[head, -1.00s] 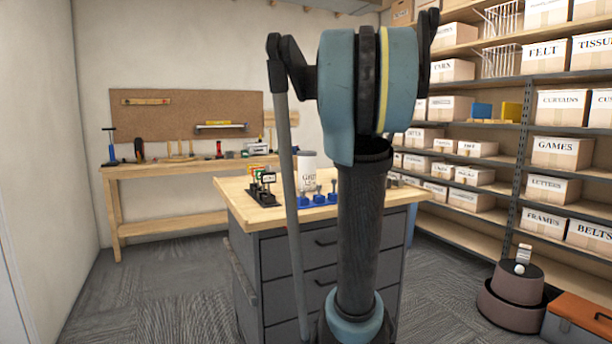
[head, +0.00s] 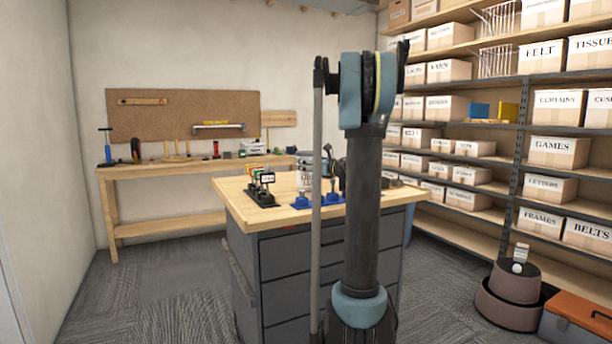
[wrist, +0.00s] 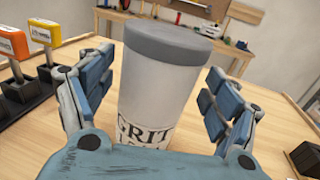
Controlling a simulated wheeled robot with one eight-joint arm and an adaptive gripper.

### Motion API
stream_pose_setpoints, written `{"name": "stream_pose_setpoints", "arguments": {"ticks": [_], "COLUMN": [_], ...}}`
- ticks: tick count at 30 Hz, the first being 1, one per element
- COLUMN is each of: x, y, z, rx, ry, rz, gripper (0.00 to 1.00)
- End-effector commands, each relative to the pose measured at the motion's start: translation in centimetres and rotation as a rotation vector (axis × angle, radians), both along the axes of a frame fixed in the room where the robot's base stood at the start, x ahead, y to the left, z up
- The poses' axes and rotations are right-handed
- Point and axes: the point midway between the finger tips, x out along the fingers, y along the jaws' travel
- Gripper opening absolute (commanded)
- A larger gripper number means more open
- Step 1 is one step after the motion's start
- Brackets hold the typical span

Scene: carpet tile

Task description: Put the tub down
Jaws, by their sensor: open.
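The tub (wrist: 165,85) is a white cylinder with a grey lid and a label reading GRIT. In the wrist view it stands upright on the wooden top of the drawer cabinet (wrist: 275,115). My gripper (wrist: 160,66) is open, with one blue finger on each side of the tub. A gap shows between the right finger and the tub; the left finger is very close, and I cannot tell if it touches. In the head view the tub (head: 305,163) is partly hidden by my arm and gripper.
A black rack (head: 262,192) with coloured tags stands left of the tub, and blue holders (head: 302,201) stand in front. A dark object (wrist: 306,158) lies to the right. A workbench (head: 165,170) and loaded shelves (head: 460,130) stand beyond.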

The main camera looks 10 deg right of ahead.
Motion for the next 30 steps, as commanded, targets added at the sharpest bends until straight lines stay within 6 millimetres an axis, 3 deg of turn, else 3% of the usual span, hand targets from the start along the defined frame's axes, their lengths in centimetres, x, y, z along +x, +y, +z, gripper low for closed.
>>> {"name": "stream_pose_setpoints", "arguments": {"ticks": [10,18,26,30], "x": [2.3,5.3,5.6,5.6], "y": [1.5,3.2,3.4,3.4], "z": [0.5,0.9,0.9,0.9], "rx": [0.003,0.003,0.004,0.004], "ry": [0.001,0.001,0.001,0.001], "rz": [0.001,-0.001,-0.002,-0.002], "gripper": [0.82,0.82,0.82,0.52]}}
